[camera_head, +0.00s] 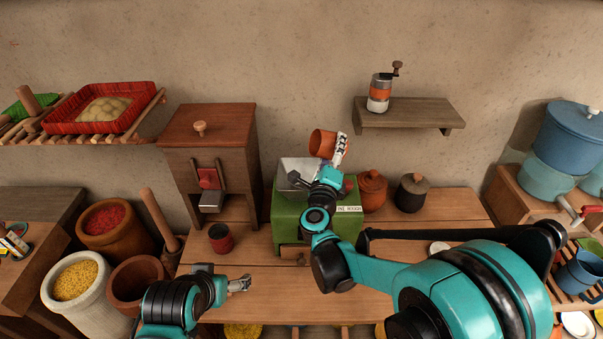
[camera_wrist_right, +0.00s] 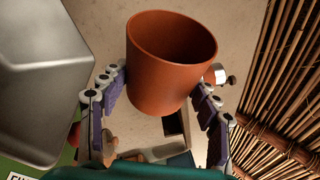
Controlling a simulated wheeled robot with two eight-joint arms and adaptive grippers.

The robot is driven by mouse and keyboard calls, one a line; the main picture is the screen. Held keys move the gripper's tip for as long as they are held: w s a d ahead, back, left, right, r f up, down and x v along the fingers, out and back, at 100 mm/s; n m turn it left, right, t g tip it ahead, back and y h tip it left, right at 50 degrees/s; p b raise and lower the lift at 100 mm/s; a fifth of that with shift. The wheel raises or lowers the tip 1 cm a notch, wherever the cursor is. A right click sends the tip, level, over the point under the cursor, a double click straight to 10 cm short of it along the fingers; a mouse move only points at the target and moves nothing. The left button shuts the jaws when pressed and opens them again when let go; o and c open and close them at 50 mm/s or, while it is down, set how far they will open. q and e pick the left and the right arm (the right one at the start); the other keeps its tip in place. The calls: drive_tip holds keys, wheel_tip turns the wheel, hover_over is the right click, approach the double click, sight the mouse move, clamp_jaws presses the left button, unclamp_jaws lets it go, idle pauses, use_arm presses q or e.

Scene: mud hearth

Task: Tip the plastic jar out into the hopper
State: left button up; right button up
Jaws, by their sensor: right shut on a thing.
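The plastic jar (camera_head: 322,143) is a plain orange-brown, open-mouthed vessel. My right gripper (camera_head: 340,150) is shut on it and holds it up above the back right of the green machine. In the right wrist view the jar (camera_wrist_right: 168,75) sits between both fingers of the gripper (camera_wrist_right: 160,105), its mouth facing away from the wrist. The part of its inside that shows is dark, and I see no contents. The hopper (camera_head: 293,167) is the grey metal funnel on the green machine, partly hidden by my right arm. It also shows at left in the wrist view (camera_wrist_right: 45,70). My left gripper (camera_head: 240,284) is low over the table, apart from everything.
A wooden mill box (camera_head: 210,135) stands left of the green machine (camera_head: 288,215). A lidded brown pot (camera_head: 372,190) and a dark pot (camera_head: 410,192) stand right of it. A red-brown cup (camera_head: 221,238) is on the table (camera_head: 260,275). A wall shelf (camera_head: 410,114) holds a hand grinder (camera_head: 380,92).

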sight(320, 153)
drive_tip(key=shift+r+n, duration=0.2)
drive_tip(key=shift+n, duration=0.1)
drive_tip(key=shift+s+a+f+n+t+b, duration=0.15)
drive_tip(key=shift+a+f+n+t+b, duration=0.2)
drive_tip(key=shift+a+n+t+b, duration=0.45)
idle(0.4)
drive_tip(key=shift+s+a+r+n+t+y+b, duration=0.1)
drive_tip(key=shift+r+n+t+y+b, duration=0.2)
drive_tip(key=shift+n, duration=0.35)
drive_tip(key=shift+w+a+r+n+g+y+b, duration=0.15)
drive_tip(key=shift+r+n+b, duration=0.2)
drive_tip(key=shift+n, duration=0.35)
drive_tip(key=shift+s+a+r+n+t+y+b, duration=0.15)
drive_tip(key=shift+r+n+t+b, duration=0.2)
drive_tip(key=shift+n, duration=0.3)
idle(0.7)
drive_tip(key=shift+s+a+r+n+t+y+b, duration=0.1)
drive_tip(key=shift+a+r+n+t+y+b, duration=0.15)
drive_tip(key=shift+n, duration=0.4)
drive_tip(key=shift+a+n+t+y+b, duration=0.1)
drive_tip(key=shift+n+y, duration=0.25)
drive_tip(key=shift+n, duration=0.35)
drive_tip(key=shift+s+a+r+n+t+y+b, duration=0.1)
drive_tip(key=shift+a+r+n+t+y+b, duration=0.15)
drive_tip(key=shift+n, duration=0.4)
idle(0.6)
